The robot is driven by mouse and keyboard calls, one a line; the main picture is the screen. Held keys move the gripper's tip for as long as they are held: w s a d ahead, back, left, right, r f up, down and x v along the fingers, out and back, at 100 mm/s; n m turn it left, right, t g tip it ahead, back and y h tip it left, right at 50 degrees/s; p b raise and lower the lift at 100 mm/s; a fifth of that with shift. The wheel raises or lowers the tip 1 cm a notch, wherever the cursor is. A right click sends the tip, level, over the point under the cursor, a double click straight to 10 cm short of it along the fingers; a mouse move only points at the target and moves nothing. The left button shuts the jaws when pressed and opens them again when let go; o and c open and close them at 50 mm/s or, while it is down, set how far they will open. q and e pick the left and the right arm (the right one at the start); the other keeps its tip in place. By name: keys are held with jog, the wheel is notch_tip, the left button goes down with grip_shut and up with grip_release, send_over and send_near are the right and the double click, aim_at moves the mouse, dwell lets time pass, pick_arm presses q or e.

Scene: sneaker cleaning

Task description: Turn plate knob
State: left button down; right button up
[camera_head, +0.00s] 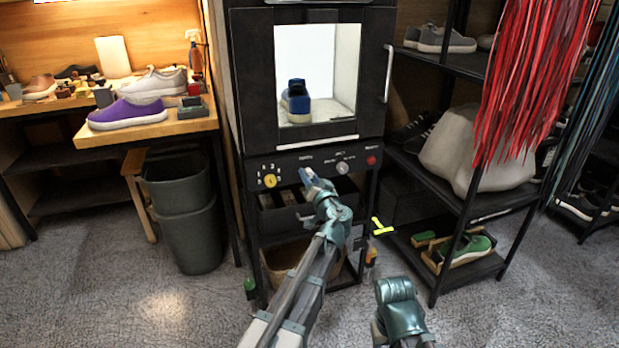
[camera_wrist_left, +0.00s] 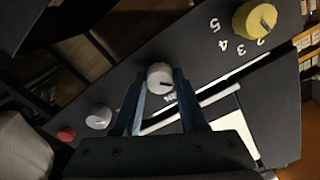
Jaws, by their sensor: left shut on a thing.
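The black control panel (camera_head: 292,163) under the cabinet window carries a row of knobs. My left gripper (camera_head: 308,178) reaches up to the middle of this panel and hides the knob there in the head view. In the left wrist view, a white knob (camera_wrist_left: 160,75) with a dark pointer mark sits between the two blue fingers of my left gripper (camera_wrist_left: 161,92), which is shut on it. The labels are too small to read surely.
A yellow knob (camera_head: 270,181) with numbers is left on the panel; a second white knob (camera_head: 342,168) and a red button (camera_head: 371,160) are right. A blue shoe (camera_head: 296,102) stands behind the window. Shelves (camera_head: 465,205) flank the right, a grey bin (camera_head: 187,225) the left.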

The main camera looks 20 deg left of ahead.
pick_arm(q)
jog(key=shift+n, duration=0.9)
jog(key=shift+s, duration=0.1)
jog(key=shift+c, duration=2.3)
grip_release()
jog(key=v, duration=1.3)
jog(key=shift+s+d, duration=0.25)
jog(key=shift+d, duration=0.05)
